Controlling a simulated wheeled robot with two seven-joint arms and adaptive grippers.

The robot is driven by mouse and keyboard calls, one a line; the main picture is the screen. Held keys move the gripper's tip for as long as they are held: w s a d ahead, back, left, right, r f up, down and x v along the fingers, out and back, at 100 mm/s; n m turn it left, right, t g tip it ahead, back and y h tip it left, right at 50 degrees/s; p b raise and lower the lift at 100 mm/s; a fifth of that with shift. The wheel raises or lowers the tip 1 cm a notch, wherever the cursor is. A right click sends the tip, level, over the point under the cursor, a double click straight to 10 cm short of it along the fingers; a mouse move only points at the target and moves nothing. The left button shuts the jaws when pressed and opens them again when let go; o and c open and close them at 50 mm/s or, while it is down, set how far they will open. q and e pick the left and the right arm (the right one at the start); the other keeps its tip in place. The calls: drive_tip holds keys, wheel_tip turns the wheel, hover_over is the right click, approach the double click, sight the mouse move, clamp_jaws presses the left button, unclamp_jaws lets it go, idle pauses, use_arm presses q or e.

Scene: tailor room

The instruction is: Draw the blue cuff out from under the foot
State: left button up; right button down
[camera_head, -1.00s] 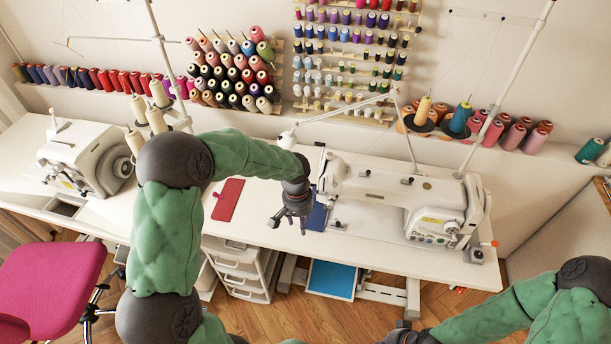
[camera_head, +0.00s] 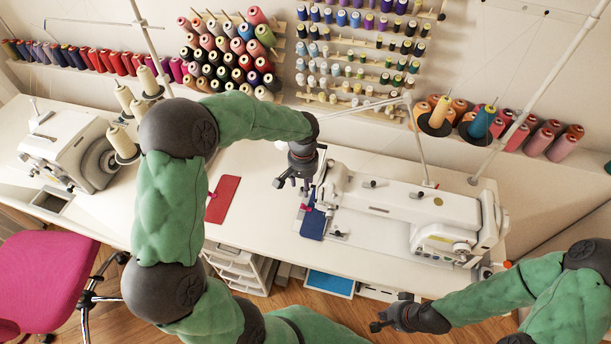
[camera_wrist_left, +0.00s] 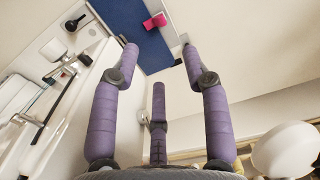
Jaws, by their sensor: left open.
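The blue cuff (camera_head: 313,225) lies on the white table at the left end of the sewing machine (camera_head: 395,212), with a small pink piece (camera_head: 307,206) at its upper edge. The left wrist view shows the cuff (camera_wrist_left: 150,50) beyond the fingertips, with a pink piece (camera_wrist_left: 156,20) on it. The presser foot is not clearly visible, so I cannot tell how the cuff sits under it. My left gripper (camera_head: 292,185) is open and empty, up and left of the cuff and apart from it. My right gripper (camera_head: 380,324) is in front of the table; its finger state is unclear.
A red fabric piece (camera_head: 223,199) lies on the table left of the cuff. A second machine (camera_head: 70,150) stands at the far left. A thread stand's thin poles rise behind the sewing machine. A pink chair (camera_head: 45,280) is at the front left. Table around the red piece is clear.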

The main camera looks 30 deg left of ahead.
sight(303, 205)
use_arm(q)
wheel_tip(303, 205, down, 12)
drive_tip(key=b, duration=0.3)
drive_tip(key=shift+s+b, duration=0.1)
drive_tip(key=shift+b, duration=0.2)
clamp_jaws()
